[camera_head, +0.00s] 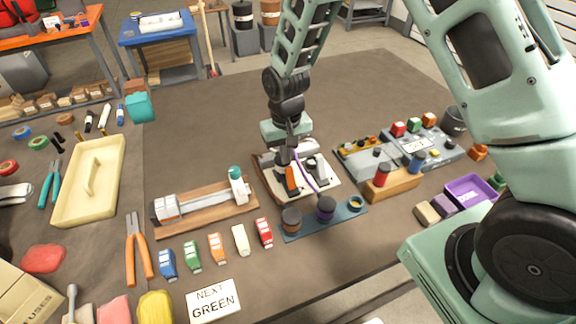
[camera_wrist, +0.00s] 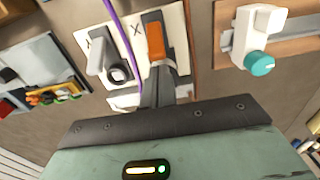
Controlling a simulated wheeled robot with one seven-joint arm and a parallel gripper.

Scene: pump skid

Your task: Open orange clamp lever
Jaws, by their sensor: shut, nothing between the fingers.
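The orange clamp lever (camera_head: 291,179) stands on a white panel (camera_head: 323,187) in the middle of the table. In the wrist view the orange lever (camera_wrist: 155,44) is at the upper middle, upright in the picture, with dark metal around it. My gripper (camera_head: 286,158) is above the panel, pointing down, right at the lever. Its shut, empty fingers (camera_wrist: 157,88) show just below the orange part in the wrist view. I cannot tell whether they touch it. A grey lever (camera_wrist: 96,54) with a round fitting stands beside the orange one on the panel.
A purple cable (camera_head: 305,173) passes close to my gripper, down to a blue strip with round plugs (camera_head: 326,208). A wooden board with a slider and teal knob (camera_head: 236,180) is left of the panel. A wooden block with red and blue pegs (camera_head: 391,184) is right.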

